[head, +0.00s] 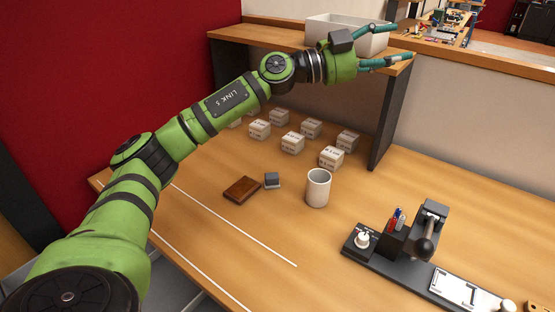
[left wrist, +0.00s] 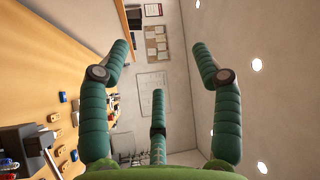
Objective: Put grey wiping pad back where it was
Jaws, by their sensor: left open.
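A small grey pad (head: 272,180), blocky with a darker top, rests on the wooden table beside a flat brown block (head: 242,190). It is the only thing in view that looks like the grey wiping pad. My left gripper (head: 398,43) is open and empty, high at the right end of the shelf, well above and to the right of the pad. Its fingers are spread in the left wrist view (left wrist: 159,62), with nothing between them. The pad does not show in the left wrist view. My right gripper is not in view.
A wooden shelf (head: 275,36) with a white bin (head: 322,27) stands at the back, several small boxes (head: 292,142) beneath it. A white cup (head: 318,188) stands right of the pad. A black fixture (head: 390,262) with pens and a lever is at right. The table's front middle is clear.

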